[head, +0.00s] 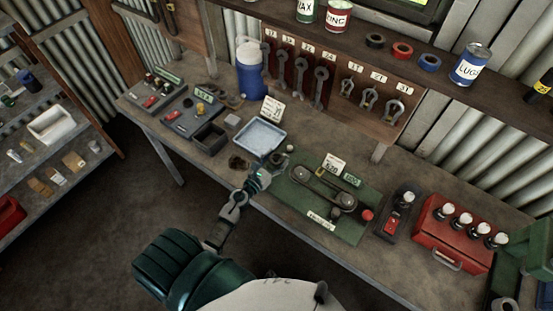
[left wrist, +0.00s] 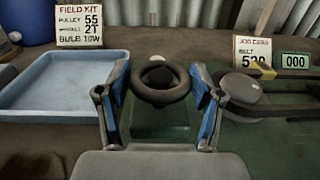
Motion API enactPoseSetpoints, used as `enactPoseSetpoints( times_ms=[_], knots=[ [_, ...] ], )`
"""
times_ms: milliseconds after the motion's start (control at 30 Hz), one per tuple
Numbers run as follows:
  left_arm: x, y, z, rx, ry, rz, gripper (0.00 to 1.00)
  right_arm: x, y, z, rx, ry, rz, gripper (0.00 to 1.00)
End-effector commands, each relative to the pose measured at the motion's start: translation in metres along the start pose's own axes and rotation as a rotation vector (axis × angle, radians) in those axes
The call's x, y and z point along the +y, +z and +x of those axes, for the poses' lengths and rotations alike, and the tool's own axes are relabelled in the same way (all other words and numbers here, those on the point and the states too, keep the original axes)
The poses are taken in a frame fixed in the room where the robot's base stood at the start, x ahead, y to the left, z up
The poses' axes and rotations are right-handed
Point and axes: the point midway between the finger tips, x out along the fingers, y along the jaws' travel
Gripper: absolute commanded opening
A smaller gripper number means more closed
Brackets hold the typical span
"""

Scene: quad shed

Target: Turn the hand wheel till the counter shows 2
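The hand wheel (left wrist: 163,99) is a dark ring on the green board, upright in the left wrist view between my left gripper's fingers. My left gripper (left wrist: 160,95) is open, one blue-padded finger on each side of the ring. I cannot tell whether they touch it. In the head view this gripper (head: 267,172) points at the left edge of the green board (head: 350,228) and mostly hides the wheel. The counter (left wrist: 295,61) reads 000 in the left wrist view; its small display (head: 352,180) also shows in the head view. My right gripper is not in view.
The blue tray (head: 261,137) lies just left of the gripper. A belt on pulleys (head: 322,188) and a red knob (head: 367,215) are on the board. The bench's front edge runs below my arm.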

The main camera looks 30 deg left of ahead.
Motion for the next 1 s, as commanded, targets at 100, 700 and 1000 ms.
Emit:
enactPoseSetpoints(
  times_ms=[100, 700, 1000],
  knots=[
    [0.0, 0.0, 0.0, 0.0, 0.0, 0.0, 0.27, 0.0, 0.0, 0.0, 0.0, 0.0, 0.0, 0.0],
    [0.0, 0.001, 0.0, 0.0, 0.286, 0.0, 0.24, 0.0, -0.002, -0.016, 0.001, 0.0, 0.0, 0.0],
    [0.0, 0.0, 0.0, 0.0, 0.285, 0.001, 0.73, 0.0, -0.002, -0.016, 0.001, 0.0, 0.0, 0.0]
  ],
)
